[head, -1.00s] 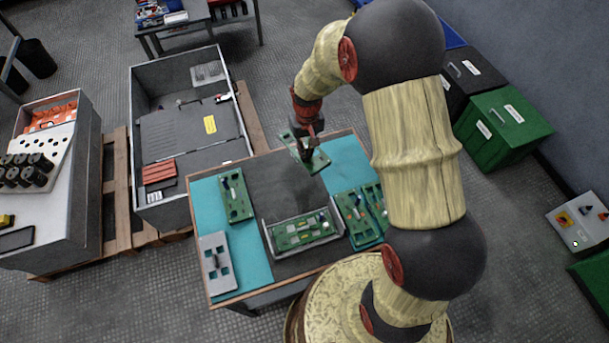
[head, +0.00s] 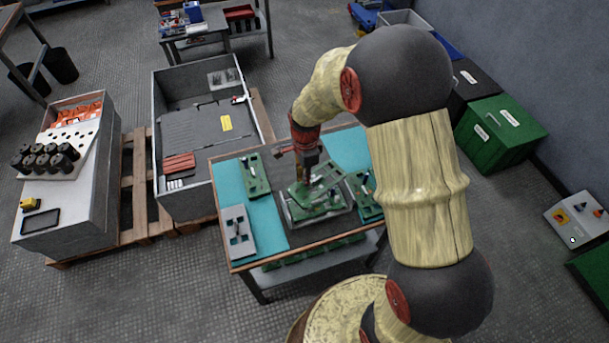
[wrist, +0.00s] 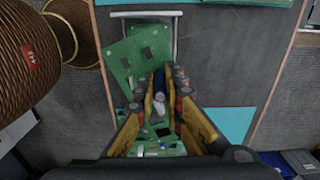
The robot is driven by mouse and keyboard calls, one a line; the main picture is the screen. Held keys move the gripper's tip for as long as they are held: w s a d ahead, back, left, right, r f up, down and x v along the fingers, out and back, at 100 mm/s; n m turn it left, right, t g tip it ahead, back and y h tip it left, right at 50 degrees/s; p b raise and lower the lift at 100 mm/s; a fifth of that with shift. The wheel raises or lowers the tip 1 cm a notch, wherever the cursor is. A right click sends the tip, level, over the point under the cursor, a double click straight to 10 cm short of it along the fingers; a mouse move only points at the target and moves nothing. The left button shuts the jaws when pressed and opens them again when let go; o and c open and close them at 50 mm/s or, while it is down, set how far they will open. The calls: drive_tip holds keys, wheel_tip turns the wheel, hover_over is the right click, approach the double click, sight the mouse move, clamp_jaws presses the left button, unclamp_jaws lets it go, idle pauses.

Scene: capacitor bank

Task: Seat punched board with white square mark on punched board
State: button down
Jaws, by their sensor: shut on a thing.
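A green punched board (head: 311,204) is held by my gripper (head: 309,181), which is shut on it. In the wrist view the held board (wrist: 122,60) has dark square openings and is turned askew to the grey frame below. A blue and white upright part shows between the jaws (wrist: 160,82). The grey frame (head: 293,222) sits on the table under the held board; its rim (wrist: 146,13) also shows in the wrist view. The board in that frame is mostly hidden by the held one. I cannot make out a white square mark or whether the boards touch.
Green boards lie on the teal mats to the left (head: 255,178) and to the right (head: 365,190) of the frame. A grey punched plate (head: 238,232) lies at the front left. More green boards show below the tabletop. A large grey bin (head: 158,130) stands left of the table.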

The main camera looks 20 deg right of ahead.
sight(305, 189)
drive_tip(key=shift+s+a+m, duration=0.1)
drive_tip(key=shift+s+m, duration=0.05)
drive_tip(key=shift+m, duration=0.65)
drive_tip(key=m, duration=0.2)
drive_tip(key=shift+m, duration=0.3)
drive_tip(key=shift+f+b, duration=2.4)
drive_tip(key=shift+f, duration=0.85)
drive_tip(key=shift+p, duration=0.3)
drive_tip(key=shift+f+b, duration=0.65)
drive_tip(key=shift+f, duration=0.6)
drive_tip(key=c, duration=1.8)
unclamp_jaws()
